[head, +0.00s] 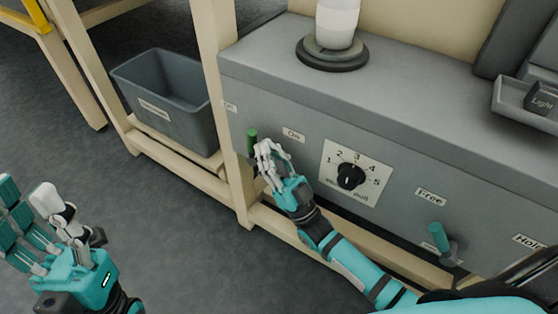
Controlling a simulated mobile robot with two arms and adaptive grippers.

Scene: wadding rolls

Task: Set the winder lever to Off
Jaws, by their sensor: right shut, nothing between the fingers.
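The winder lever (252,138) has a green grip and stands upright on the front of the grey machine box. The On label (292,134) is to its right, and a partly cut-off label, seemingly Off (229,107), is to its left. The lever's lower part is hidden behind my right gripper (263,157). My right gripper is shut and empty, with its fingers close against the right side of the lever; I cannot tell whether they touch. My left gripper (35,210) is open and empty over the floor at the lower left.
A numbered dial (351,176) sits right of the lever. A teal lever (438,236) between Free and Hold labels is further right. A white roll on a dark disc (332,54) stands on top of the box. A grey bin (166,98) rests on the wooden frame.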

